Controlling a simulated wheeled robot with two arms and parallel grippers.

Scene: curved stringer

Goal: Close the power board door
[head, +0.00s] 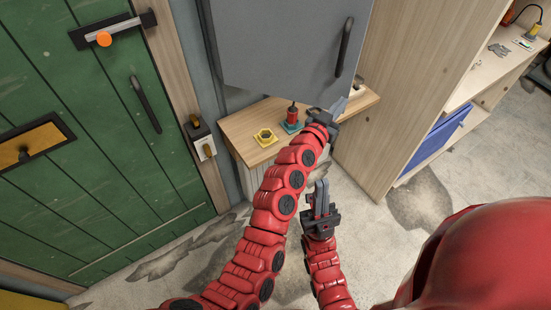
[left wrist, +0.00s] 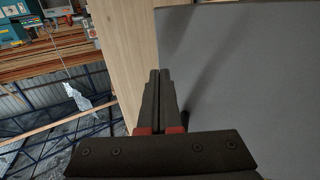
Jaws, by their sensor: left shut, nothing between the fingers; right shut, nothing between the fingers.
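The grey power board door (head: 275,45) fills the top middle of the head view, with a black handle (head: 344,47) near its right edge. Its top and the board behind it are out of view or hidden, so I cannot tell how far it stands open. My left gripper (head: 340,106) is shut and empty at the door's lower right corner; I cannot tell whether it touches. In the left wrist view the shut fingers (left wrist: 160,75) lie by the edge of a grey panel (left wrist: 250,80), likely the door. My right gripper (head: 321,192) is shut and empty, lower down.
A wooden cabinet top (head: 235,129) below the door bears a yellow nut-shaped piece (head: 265,137) and a red-handled tool (head: 292,117). A wooden shelf unit (head: 395,110) with a blue bin (head: 433,150) stands right. A green door (head: 80,140) is left.

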